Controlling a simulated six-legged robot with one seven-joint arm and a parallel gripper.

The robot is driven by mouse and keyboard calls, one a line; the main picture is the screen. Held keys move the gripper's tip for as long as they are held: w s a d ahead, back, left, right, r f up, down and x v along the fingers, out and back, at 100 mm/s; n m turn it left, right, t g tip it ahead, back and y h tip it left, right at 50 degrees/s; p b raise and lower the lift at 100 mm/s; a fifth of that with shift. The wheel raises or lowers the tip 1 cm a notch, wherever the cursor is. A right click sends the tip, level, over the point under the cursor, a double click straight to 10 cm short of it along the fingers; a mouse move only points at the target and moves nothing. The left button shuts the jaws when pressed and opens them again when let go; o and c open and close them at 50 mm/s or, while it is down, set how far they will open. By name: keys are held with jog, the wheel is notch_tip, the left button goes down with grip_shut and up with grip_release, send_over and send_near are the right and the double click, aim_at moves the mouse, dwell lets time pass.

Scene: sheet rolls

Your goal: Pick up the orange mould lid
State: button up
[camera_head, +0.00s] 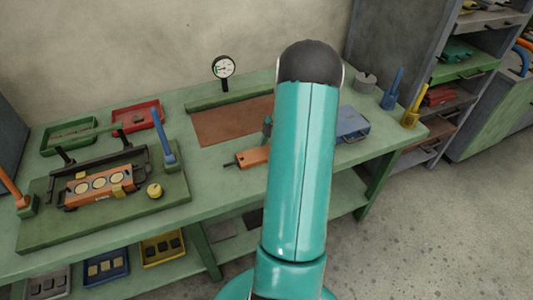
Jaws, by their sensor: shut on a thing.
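The orange mould lid (252,157) is a flat orange block with a thin dark rod at its left end. It shows just left of my teal arm, over the front middle of the green bench. Its right part is hidden behind my arm. Only a small dark teal part of my gripper (267,126) shows at the arm's left edge, by the lid. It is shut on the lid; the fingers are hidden. I cannot tell whether the lid touches the bench. An orange mould (100,185) with round pale cavities sits in a dark frame at the left.
A brown mat (225,123) and a dial gauge (223,68) are behind the lid. A blue box (352,124) and blue and yellow upright handles stand right of my arm. Red (138,116) and green trays lie back left. Bare bench shows between mould and lid.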

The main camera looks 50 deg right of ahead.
aim_at(263, 152)
jog(key=shift+r, duration=0.2)
jog(key=shift+r, duration=0.25)
notch_tip(263, 152, up, 2)
jog(key=shift+d+r, duration=0.1)
jog(key=shift+r, duration=0.15)
jog(key=s+a+r, duration=0.6)
jog(key=s+r, duration=0.3)
jog(key=s, duration=0.3)
jog(key=shift+s+a+r, duration=0.15)
jog(key=shift+s+r, duration=0.1)
jog(key=shift+r, duration=0.1)
